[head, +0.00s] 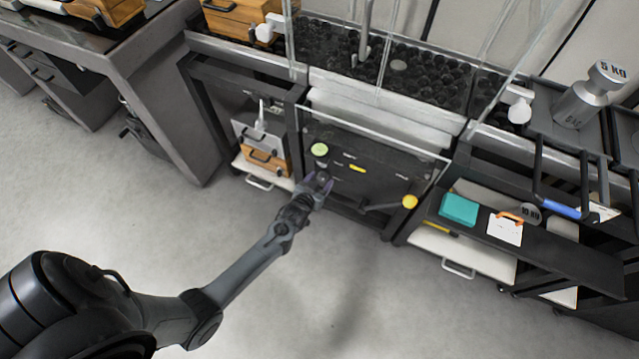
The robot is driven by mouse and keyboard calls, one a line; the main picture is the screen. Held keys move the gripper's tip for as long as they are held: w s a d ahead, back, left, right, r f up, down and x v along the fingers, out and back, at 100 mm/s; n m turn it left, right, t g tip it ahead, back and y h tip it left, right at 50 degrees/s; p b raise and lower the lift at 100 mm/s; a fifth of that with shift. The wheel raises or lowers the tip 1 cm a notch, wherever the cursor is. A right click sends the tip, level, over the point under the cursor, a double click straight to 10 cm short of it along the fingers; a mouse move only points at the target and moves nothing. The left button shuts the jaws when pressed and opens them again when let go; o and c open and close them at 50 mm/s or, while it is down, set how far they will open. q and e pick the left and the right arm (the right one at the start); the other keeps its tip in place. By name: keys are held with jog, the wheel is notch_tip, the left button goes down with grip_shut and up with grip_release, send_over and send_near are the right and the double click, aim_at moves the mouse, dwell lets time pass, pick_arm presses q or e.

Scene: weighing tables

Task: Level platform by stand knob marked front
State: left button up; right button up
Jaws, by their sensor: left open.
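The weighing stand's dark front panel (365,178) is in the middle of the head view, below a platform (400,122) behind clear panes. A pale green round knob (319,150) is at the panel's upper left. A yellow knob (409,202) is at its lower right, on the end of a dark lever. Small labels on the panel are too small to read, so I cannot tell which knob is marked front. My left gripper (319,183) is open, just below the green knob and in front of the panel. I cannot tell whether it touches anything. My right gripper is not in view.
On the right, a dark shelf (590,262) holds a teal box (459,208) and a white card (505,229). A 5 KG weight (583,100) stands above it. Left of the panel is a cart with a wooden box (262,152). The floor (330,285) in front is clear.

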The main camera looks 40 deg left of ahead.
pick_arm(q)
jog(key=shift+c, duration=0.4)
jog(key=c, duration=1)
jog(key=shift+o, duration=0.2)
jog(key=shift+w+d+r+m+y+p, duration=0.1)
jog(key=shift+m+y+p, duration=0.2)
jog(key=shift+m+p, duration=0.35)
jog(key=shift+m+y+p, duration=0.3)
jog(key=shift+m+p, duration=0.05)
jog(key=shift+p, duration=0.05)
jog(key=shift+m+y, duration=0.7)
jog(key=shift+m, duration=0.3)
